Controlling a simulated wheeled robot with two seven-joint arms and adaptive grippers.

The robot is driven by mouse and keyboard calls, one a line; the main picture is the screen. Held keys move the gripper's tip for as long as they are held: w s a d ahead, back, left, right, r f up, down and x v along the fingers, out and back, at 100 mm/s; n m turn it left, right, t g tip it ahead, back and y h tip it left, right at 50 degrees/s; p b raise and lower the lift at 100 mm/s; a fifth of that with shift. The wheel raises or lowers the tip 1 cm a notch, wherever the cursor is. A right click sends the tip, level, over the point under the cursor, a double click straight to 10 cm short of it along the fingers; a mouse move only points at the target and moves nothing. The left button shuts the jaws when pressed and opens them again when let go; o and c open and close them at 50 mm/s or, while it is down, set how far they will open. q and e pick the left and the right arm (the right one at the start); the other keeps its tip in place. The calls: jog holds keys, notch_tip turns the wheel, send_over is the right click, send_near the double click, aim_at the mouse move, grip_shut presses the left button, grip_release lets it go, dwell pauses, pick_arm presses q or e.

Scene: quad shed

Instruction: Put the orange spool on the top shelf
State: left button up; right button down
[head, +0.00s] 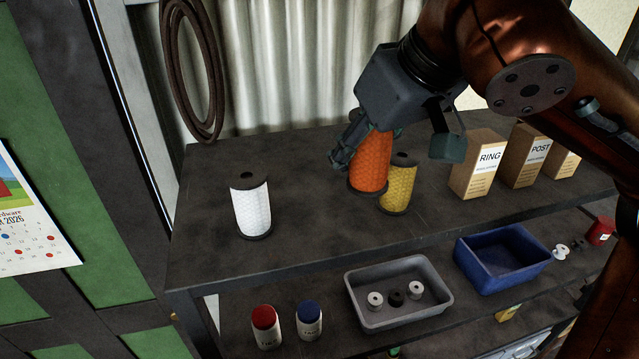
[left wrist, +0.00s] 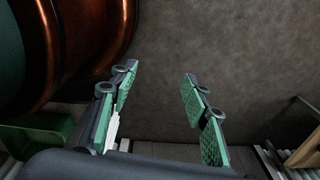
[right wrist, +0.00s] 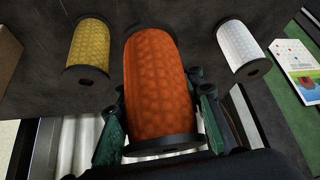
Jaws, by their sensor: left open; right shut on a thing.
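The orange spool (head: 371,163) is upright over the dark top shelf (head: 290,215), between the white spool (head: 251,207) and the yellow spool (head: 399,188). My right gripper (head: 385,150) is shut on the orange spool, with fingers on both sides of it. In the right wrist view the orange spool (right wrist: 158,85) fills the middle between the fingers. I cannot tell whether its base touches the shelf. My left gripper (left wrist: 158,105) is open and empty in the left wrist view, facing a plain grey-brown surface.
Boxes marked RING (head: 478,165) and POST (head: 526,158) stand on the top shelf at the right. On the shelf below are a grey tray (head: 399,318) with small spools, a blue bin (head: 500,258) and two capped jars (head: 266,325). The top shelf is clear between the white and orange spools.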

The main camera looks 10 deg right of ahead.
jog(key=w+a+f, duration=0.2)
jog(key=f, duration=0.1)
jog(key=w+a+f+p, duration=0.1)
jog(key=f, duration=0.1)
jog(key=shift+w+a, duration=0.1)
jog(key=shift+w, duration=0.25)
jog(key=shift+w+f, duration=0.15)
jog(key=f, duration=0.2)
jog(key=w+a+f, duration=0.1)
jog(key=f, duration=0.1)
jog(key=shift+p, duration=0.4)
jog(key=shift+s+d+f, duration=0.1)
jog(key=shift+d, duration=0.05)
pick_arm(q)
jog(key=shift+w+r, duration=1.15)
jog(key=shift+r, duration=0.05)
jog(key=shift+w, duration=0.1)
